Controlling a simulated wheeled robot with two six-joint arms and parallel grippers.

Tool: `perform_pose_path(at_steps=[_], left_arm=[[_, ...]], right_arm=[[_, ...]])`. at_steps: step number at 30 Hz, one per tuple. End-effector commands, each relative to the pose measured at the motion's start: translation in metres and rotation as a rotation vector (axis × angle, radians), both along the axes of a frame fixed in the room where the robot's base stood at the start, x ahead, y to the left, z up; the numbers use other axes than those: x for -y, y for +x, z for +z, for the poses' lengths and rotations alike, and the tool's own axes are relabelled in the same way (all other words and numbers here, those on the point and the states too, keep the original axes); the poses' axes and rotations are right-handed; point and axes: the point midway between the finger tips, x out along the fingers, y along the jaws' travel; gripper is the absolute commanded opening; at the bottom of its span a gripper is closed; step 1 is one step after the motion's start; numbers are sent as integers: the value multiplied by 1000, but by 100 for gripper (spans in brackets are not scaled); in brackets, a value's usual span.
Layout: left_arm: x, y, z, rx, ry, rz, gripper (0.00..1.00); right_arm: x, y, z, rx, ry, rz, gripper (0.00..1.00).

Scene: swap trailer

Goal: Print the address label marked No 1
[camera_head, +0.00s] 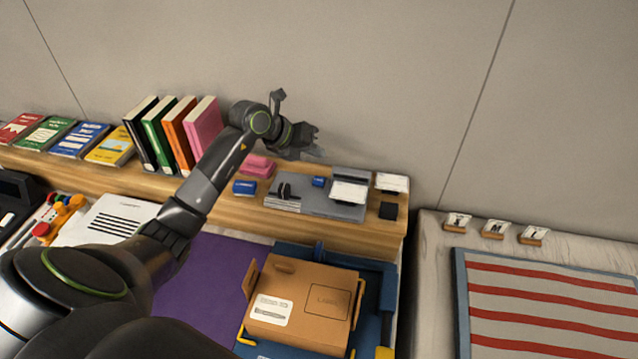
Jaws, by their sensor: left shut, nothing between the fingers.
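My left arm reaches in from the left, and its gripper (316,153) is shut and empty, above the back of the wooden shelf, up and left of a grey device. The grey device (320,207) looks like a label printer, with a small blue part (319,182) and a white paper piece (349,192) on it. A white card (392,181) stands to its right. A cardboard box (300,334) on the lower surface bears a white printed label and an outlined area marked "LABEL". I cannot read a No 1 marking anywhere. My right gripper is not in view.
Upright books (172,135) and flat booklets (45,133) line the shelf's left part. A blue block (244,188), a pink block (257,166) and a black block (388,211) sit near the device. Three small card holders (494,229) stand at right by a striped mat (550,310).

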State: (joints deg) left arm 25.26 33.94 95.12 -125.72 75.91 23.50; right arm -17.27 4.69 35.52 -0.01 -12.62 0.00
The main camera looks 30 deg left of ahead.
Motion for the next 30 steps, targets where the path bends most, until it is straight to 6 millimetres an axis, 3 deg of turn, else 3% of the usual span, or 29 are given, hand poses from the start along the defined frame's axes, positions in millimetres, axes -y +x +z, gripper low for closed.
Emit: perform_pose_path(at_steps=[1,6,12,30], left_arm=[[0,0,-14,-1,-1,0,0],[0,0,-39,-3,-1,0,0],[0,0,-58,-1,-1,0,0],[0,0,-60,0,0,0,0]], right_arm=[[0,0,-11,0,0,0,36],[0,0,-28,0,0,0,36],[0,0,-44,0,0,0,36],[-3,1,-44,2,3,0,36]])
